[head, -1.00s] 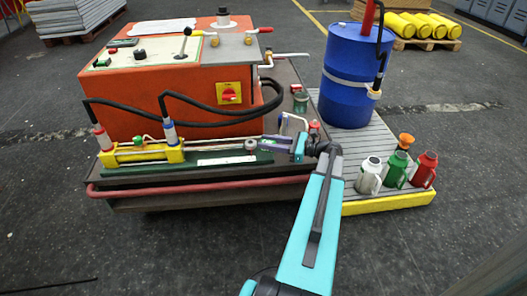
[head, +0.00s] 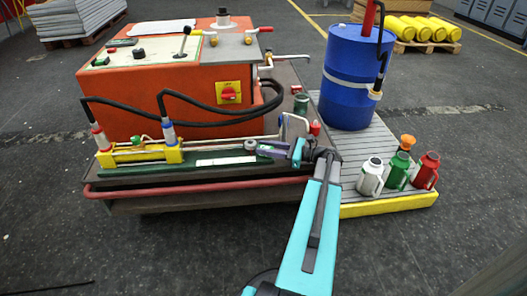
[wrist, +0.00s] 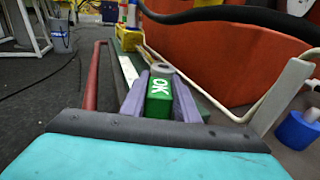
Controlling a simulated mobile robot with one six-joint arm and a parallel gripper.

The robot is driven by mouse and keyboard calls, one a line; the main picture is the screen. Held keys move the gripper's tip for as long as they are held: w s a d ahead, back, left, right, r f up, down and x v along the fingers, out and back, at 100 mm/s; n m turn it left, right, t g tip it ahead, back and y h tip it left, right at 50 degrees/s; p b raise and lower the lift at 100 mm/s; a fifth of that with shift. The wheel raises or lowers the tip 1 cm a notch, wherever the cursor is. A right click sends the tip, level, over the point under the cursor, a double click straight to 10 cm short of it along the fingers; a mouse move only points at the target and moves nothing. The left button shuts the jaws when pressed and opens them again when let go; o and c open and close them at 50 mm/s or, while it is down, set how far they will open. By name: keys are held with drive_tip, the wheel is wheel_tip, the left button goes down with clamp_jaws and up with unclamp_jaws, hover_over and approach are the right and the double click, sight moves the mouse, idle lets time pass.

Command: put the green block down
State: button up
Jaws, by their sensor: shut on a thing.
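The green block (wrist: 159,97) with white "OK" lettering is between the purple fingers of my gripper (wrist: 161,82) in the wrist view. My gripper is shut on it. In the head view my gripper (head: 262,150) is low over the right end of the green rail on the cart's front edge. The block is hard to make out there. A grey round piece (wrist: 162,69) is just beyond the block, and it also shows in the head view (head: 250,145). I cannot tell whether the block touches the surface below.
The green rail bears a white strip (head: 226,161) and a yellow cylinder assembly (head: 140,154) at left. A red bar (head: 190,190) runs along the cart's front. The orange unit (head: 150,95) stands behind. A bent pale pipe (wrist: 272,92) is right of my gripper.

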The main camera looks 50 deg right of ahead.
drive_tip(key=shift+f, duration=0.1)
drive_tip(key=o, duration=1.1)
drive_tip(key=shift+c, duration=0.2)
drive_tip(key=shift+s+r, duration=0.15)
drive_tip(key=shift+r, duration=0.05)
drive_tip(key=shift+s+d, duration=0.25)
drive_tip(key=shift+s, duration=0.05)
drive_tip(key=p+v, duration=0.4)
drive_tip(key=v, duration=0.7)
